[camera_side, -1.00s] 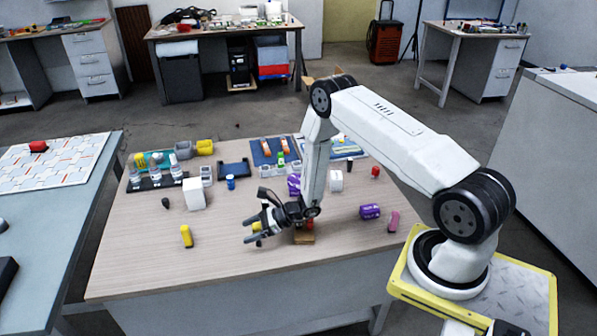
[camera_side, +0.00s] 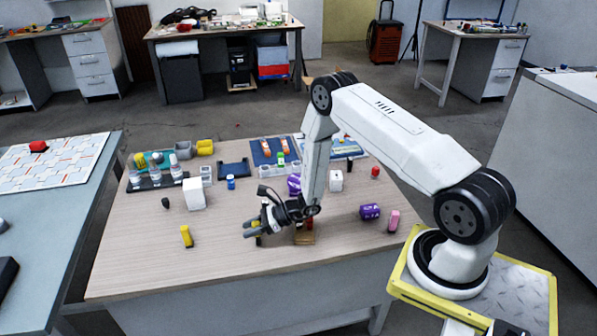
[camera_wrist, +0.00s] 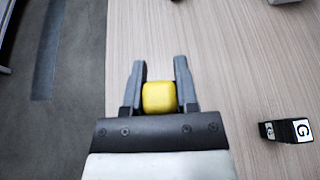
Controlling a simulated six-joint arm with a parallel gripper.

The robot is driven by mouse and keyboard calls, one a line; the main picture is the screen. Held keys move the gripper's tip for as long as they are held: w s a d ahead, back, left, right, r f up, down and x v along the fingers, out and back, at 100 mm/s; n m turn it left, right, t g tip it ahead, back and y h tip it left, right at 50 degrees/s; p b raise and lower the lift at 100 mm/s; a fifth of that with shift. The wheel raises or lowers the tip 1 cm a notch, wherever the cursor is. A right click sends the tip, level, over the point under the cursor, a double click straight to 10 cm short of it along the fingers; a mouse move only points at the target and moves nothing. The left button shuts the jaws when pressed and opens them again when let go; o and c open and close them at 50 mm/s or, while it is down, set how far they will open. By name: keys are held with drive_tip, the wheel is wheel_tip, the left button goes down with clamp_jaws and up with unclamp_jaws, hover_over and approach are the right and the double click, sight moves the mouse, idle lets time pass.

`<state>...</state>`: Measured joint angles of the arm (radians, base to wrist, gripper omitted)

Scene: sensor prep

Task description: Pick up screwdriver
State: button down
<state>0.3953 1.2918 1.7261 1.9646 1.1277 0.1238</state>
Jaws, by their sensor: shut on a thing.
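My gripper (camera_wrist: 160,90) is shut on a yellow piece (camera_wrist: 159,97), which sits between the two grey fingers in the wrist view. It shows as a rounded yellow block, and the rest of it is hidden below. I cannot tell from this shape alone whether it is the screwdriver. In the side view my gripper (camera_side: 250,228) is low over the front middle of the table, pointing left. I cannot tell whether the held piece touches the table.
A small wooden block (camera_side: 303,238) is just right of the gripper. A yellow item (camera_side: 186,236) stands to the left. A purple item (camera_side: 370,211) and a pink item (camera_side: 393,220) are to the right. A black piece marked G (camera_wrist: 286,130) lies nearby.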

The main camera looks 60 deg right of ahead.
drive_tip(key=shift+r, duration=0.7)
drive_tip(key=s+r, duration=1.1)
drive_tip(key=s, duration=0.3)
drive_tip(key=shift+a, duration=0.45)
